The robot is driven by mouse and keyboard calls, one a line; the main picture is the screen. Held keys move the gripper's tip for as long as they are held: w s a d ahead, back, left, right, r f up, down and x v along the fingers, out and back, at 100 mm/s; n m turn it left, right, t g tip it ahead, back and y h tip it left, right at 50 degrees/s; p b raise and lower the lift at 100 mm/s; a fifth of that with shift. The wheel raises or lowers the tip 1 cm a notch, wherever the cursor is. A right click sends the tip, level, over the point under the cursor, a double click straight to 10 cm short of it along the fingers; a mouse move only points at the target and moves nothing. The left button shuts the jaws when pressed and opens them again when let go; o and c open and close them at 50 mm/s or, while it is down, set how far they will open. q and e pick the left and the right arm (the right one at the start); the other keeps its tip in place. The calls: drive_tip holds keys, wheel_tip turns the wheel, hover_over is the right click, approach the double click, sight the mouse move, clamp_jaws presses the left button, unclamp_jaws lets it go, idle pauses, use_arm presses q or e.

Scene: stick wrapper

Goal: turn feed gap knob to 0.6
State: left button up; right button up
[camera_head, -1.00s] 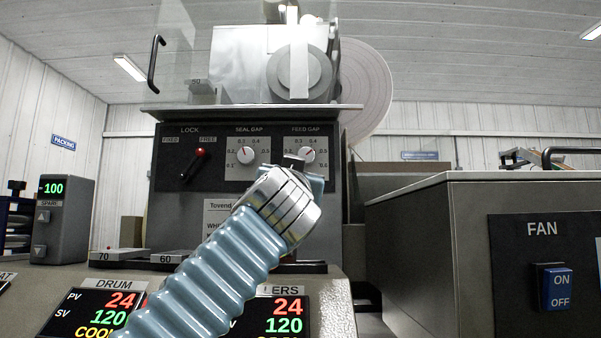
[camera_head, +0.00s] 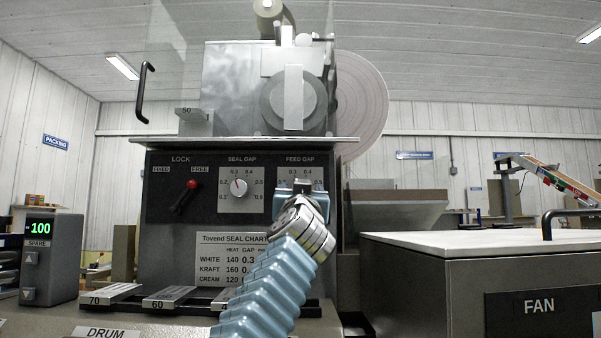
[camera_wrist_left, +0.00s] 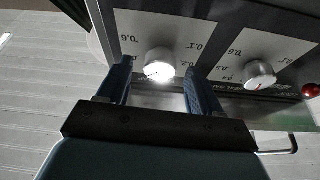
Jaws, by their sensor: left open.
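The FEED GAP dial plate (camera_head: 313,171) is on the dark front panel in the head view, and my left gripper (camera_head: 301,186) covers its knob and lower part. In the left wrist view, which is upside down, the white feed gap knob (camera_wrist_left: 158,66) sits between the fingertips of my open left gripper (camera_wrist_left: 160,80). The fingers stand on either side of it, and I cannot tell whether they touch it. The knob's face is bright, so its pointer setting is unclear. My right gripper is not in view.
The SEAL GAP knob (camera_head: 239,186) is just left of the feed gap dial, and it also shows in the wrist view (camera_wrist_left: 260,75). The red-tipped LOCK lever (camera_head: 186,196) is further left. A metal ledge (camera_head: 240,142) juts out above the panel. A FAN cabinet (camera_head: 480,280) stands at the right.

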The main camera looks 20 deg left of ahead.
use_arm(q)
drive_tip(key=shift+w+a+r, duration=0.2)
drive_tip(key=shift+w, duration=0.4)
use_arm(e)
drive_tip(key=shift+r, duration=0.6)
use_arm(q)
drive_tip(key=shift+c, duration=0.4)
drive_tip(key=c, duration=1)
